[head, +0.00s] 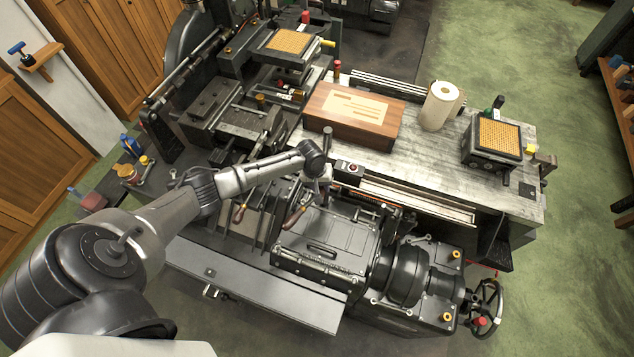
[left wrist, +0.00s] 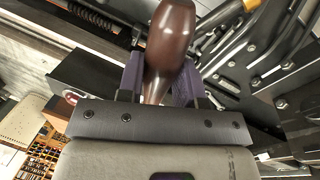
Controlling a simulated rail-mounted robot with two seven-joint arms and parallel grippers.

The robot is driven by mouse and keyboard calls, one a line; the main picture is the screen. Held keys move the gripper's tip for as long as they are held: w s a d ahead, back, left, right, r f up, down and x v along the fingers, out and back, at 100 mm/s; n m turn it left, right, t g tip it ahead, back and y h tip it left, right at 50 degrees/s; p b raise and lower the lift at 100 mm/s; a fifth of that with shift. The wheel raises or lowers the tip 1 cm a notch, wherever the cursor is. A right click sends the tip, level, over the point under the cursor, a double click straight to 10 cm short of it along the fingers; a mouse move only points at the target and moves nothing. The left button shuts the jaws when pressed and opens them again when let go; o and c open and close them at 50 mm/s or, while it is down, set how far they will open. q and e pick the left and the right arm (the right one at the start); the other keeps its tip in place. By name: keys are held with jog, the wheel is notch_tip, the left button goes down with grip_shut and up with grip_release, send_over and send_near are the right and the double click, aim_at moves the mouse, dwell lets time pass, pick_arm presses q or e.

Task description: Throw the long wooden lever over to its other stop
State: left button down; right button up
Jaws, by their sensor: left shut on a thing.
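My left gripper (head: 324,178) reaches in from the left over the middle of the machine, its wrist above the front edge of the bench. In the left wrist view my left gripper (left wrist: 158,82) is shut on the brown wooden lever handle (left wrist: 171,38), with a dark finger pad on each side. The handle's rounded end stands up past the fingers. In the head view my wrist and gripper hide most of the lever, and its lower part and pivot cannot be made out. My right gripper is not in view.
A wooden box (head: 350,125), a paper roll (head: 439,106) and a small block stand with a tan top (head: 498,137) are on the bench. Two smaller wood-handled rods (head: 293,217) stick up beside the dark cover plate (head: 330,243). A handwheel (head: 488,306) is at lower right.

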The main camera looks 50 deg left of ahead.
pick_arm(q)
jog(key=c, duration=1.2)
grip_release()
jog(key=shift+w, duration=0.1)
jog(key=o, duration=0.4)
jog(key=shift+d, duration=0.15)
jog(key=shift+r, duration=0.15)
jog(key=shift+r, duration=0.3)
jog(key=r, duration=0.4)
jog(key=s+a+r, duration=0.1)
jog(key=r, duration=0.3)
jog(key=s+a+r, duration=0.1)
jog(key=r, duration=0.3)
jog(key=shift+r, duration=0.4)
